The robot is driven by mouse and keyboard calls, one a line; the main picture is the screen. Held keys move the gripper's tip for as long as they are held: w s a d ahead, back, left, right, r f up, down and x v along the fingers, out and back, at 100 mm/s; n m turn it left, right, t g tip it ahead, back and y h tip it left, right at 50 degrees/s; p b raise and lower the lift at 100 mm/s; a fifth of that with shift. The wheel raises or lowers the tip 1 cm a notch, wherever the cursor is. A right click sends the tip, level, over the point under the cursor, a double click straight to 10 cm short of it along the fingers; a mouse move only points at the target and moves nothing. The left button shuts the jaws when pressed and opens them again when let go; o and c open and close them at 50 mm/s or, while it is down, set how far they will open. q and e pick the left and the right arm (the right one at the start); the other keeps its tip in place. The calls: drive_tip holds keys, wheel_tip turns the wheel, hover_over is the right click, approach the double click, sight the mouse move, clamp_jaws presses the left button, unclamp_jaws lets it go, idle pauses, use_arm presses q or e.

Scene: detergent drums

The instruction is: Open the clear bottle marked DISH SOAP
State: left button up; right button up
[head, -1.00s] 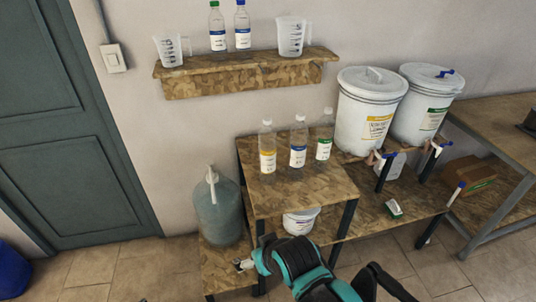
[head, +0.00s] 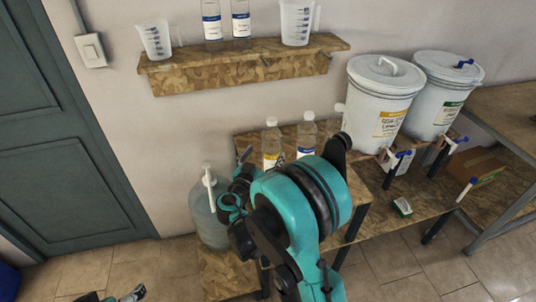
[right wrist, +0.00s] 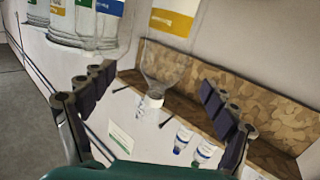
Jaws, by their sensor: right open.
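A clear bottle with a yellow label (head: 272,142) and a white cap stands on the small brown table. A clear bottle with a blue label (head: 306,136) stands to its right. My arm mostly hides a third bottle further right. Label words are too small to read. My right gripper (head: 243,180) is open beside the yellow-label bottle, to its left. In the right wrist view, seemingly upside down, the yellow-label bottle (right wrist: 166,63) and its cap show between the spread fingers (right wrist: 158,106), with no visible contact. Part of my left gripper (head: 128,295) shows at the bottom left; its jaws are unclear.
A wall shelf (head: 240,66) above holds two measuring jugs and two bottles. A blue-tinted jug (head: 208,215) stands left of the table (head: 245,142). Two white drums (head: 380,98) with taps stand at the right. Floor at the left is mostly clear.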

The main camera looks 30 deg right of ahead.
sight(268, 145)
drive_tip(key=shift+w+d+m+t+h, duration=0.1)
drive_tip(key=shift+w+m+t+h, duration=0.2)
drive_tip(key=shift+w, duration=0.4)
drive_tip(key=b+x, duration=0.2)
drive_tip(key=x, duration=0.4)
drive_tip(key=shift+d+f, duration=0.15)
drive_tip(key=shift+d, duration=0.05)
drive_tip(key=shift+w+d, duration=0.4)
drive_tip(key=c, duration=1.3)
